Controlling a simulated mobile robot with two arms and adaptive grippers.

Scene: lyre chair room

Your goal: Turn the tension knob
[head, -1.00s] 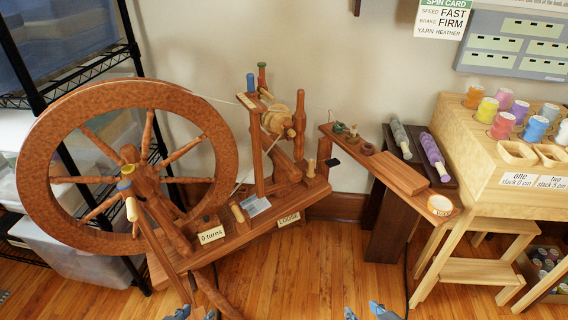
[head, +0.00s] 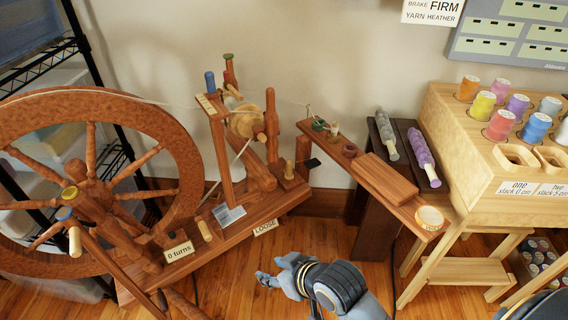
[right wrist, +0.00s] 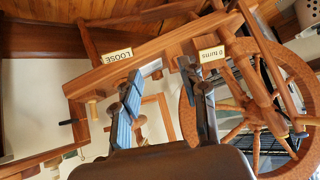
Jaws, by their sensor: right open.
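The wooden spinning wheel stands at the left in the head view, its large drive wheel (head: 188,150) upright. A light wooden peg (head: 204,230) stands beside the "0 turns" card (head: 179,252). Another light peg (head: 289,170) stands farther right, above the "LOOSE" card (head: 265,227). I cannot tell which peg is the tension knob. My right gripper (head: 272,270) is open and empty, in front of the base near the "LOOSE" card and apart from both pegs. Its two fingers (right wrist: 162,82) also show spread in the right wrist view. My left gripper is out of view.
A narrow wooden arm with a block (head: 385,178) and a round tape-like item (head: 430,217) reaches right. A light wood stand (head: 455,190) holds several coloured spools. A black wire shelf (head: 100,60) is behind the wheel. Bare floor (head: 325,240) lies before the base.

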